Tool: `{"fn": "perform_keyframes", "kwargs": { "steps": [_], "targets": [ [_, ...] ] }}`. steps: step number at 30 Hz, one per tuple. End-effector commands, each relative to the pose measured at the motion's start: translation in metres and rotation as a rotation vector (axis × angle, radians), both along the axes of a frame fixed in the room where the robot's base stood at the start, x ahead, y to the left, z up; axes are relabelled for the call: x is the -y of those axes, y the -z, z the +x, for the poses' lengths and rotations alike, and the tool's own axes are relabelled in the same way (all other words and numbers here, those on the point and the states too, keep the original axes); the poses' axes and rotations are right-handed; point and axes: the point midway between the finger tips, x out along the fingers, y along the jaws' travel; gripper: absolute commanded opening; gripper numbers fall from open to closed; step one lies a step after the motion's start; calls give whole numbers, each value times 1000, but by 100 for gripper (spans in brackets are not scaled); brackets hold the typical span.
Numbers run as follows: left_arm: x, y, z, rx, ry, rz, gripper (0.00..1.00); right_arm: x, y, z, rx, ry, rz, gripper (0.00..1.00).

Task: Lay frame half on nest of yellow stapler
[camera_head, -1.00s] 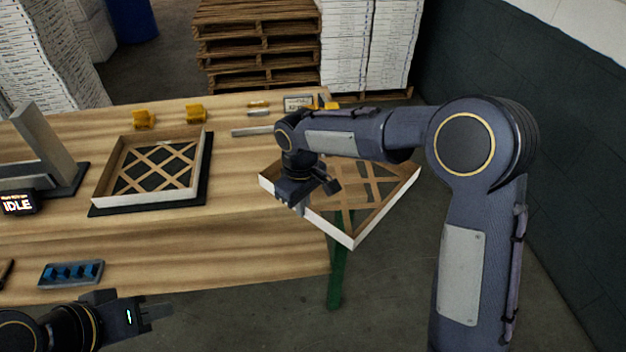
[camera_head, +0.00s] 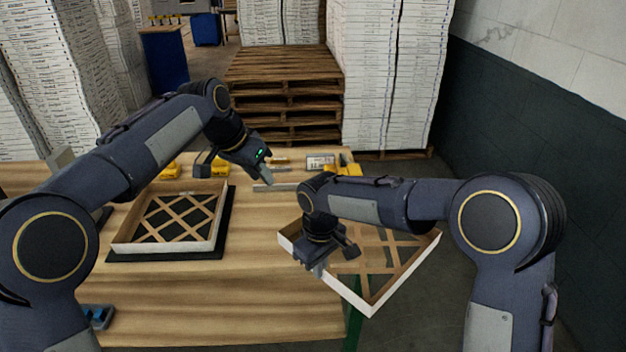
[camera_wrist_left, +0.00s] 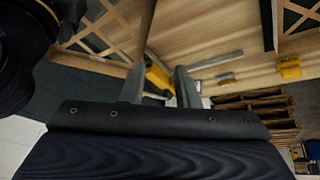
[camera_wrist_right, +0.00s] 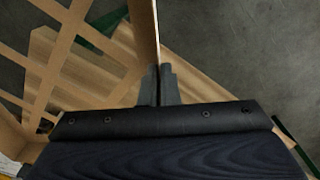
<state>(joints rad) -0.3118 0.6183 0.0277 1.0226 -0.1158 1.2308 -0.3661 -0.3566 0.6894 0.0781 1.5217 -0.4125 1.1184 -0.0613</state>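A frame half (camera_head: 374,292) with white outer walls and a tan lattice is held out past the table's right edge. My right gripper (camera_head: 320,268) is shut on one of its walls, which also shows between the fingers in the right wrist view (camera_wrist_right: 152,35). Another latticed frame half (camera_head: 212,243) lies on a black nest (camera_head: 226,228) on the left of the table. A yellow stapler (camera_head: 348,169) is at the back right corner, partly behind my right arm. My left gripper (camera_head: 264,174) is open and empty above the table's back middle; its fingers show apart in the left wrist view (camera_wrist_left: 158,88).
Two yellow items (camera_head: 220,165) stand along the table's back edge. A small sign (camera_head: 320,161) and grey bars (camera_head: 275,187) lie near the back. A blue-filled tray (camera_head: 98,316) is at the front left. Pallets (camera_head: 285,90) and white stacks stand behind. Bare wood (camera_head: 262,235) lies between nest and held frame.

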Motion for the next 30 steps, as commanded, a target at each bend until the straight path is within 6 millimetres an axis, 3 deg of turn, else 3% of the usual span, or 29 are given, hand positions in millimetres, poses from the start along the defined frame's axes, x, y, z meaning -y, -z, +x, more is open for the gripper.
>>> {"fn": "perform_keyframes", "kwargs": {
  "steps": [1, 3, 10, 20, 30],
  "targets": [
    [22, 11, 14, -1, 40, 16, 28, 0, 0, 0, 0, 0, 0, 0],
    [46, 23, 30, 5, 87, 34, 28, 0, 0, 0, 0, 0, 0, 0],
    [103, 58, 57, 20, 196, 78, 28, 0, 0, 0, 0, 0, 0, 0],
    [125, 84, 65, 22, 229, 92, 28, 0, 0, 0, 0, 0, 0, 0],
    [144, 143, 80, 21, 228, 93, 28, 0, 0, 0, 0, 0, 0, 0]
  ]
}}
